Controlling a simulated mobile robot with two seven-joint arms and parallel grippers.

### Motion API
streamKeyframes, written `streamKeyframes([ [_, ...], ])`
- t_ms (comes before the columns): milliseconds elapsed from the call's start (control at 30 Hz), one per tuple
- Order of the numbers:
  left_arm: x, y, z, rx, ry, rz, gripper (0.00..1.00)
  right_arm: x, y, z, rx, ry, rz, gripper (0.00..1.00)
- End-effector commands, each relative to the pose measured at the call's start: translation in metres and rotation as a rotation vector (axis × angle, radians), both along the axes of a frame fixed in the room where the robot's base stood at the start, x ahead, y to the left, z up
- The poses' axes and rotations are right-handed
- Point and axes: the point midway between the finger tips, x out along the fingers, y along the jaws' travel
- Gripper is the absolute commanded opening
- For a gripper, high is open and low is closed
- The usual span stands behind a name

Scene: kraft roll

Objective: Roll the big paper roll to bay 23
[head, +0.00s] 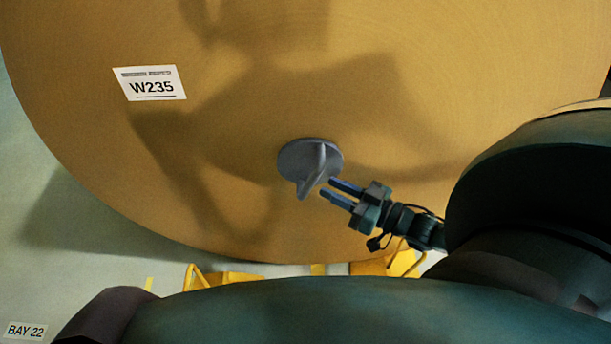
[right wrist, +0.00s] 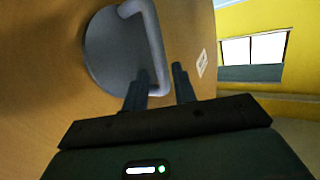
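The big paper roll (head: 420,60) fills most of the head view, its brown end face towards me, with a white W235 label (head: 152,84). A grey round plug with a raised handle (head: 314,165) sits at its core; it also shows in the right wrist view (right wrist: 112,50). My right gripper (head: 335,190) is open, its two fingertips close to the handle's lower right end. In the right wrist view the handle's near end appears between the fingers (right wrist: 160,80); I cannot tell whether they touch it. My left gripper is out of view. No bay 23 sign is visible.
A BAY 22 sign (head: 25,330) lies on the floor at the lower left. Yellow frame parts (head: 225,278) show below the roll, partly hidden by my body. Pale floor (head: 90,255) shows clear at the left. A yellow wall with a window (right wrist: 253,50) is in the right wrist view.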

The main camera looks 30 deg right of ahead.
Motion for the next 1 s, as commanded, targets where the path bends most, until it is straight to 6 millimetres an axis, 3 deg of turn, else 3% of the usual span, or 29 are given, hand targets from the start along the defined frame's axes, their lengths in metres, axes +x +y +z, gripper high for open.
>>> streamKeyframes([
  [200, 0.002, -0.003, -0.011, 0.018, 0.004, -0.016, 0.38, 0.042, 0.021, -0.001, 0.002, -0.004, 0.000, 0.27],
  [400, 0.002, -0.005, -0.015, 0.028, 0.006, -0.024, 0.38, 0.064, 0.032, -0.001, 0.000, -0.001, 0.000, 0.27],
  [800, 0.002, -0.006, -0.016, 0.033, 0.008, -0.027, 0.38, 0.070, 0.035, 0.000, 0.000, 0.002, -0.001, 0.27],
  [1000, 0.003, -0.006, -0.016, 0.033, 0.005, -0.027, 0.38, 0.070, 0.035, 0.000, -0.001, 0.002, -0.001, 0.11],
])
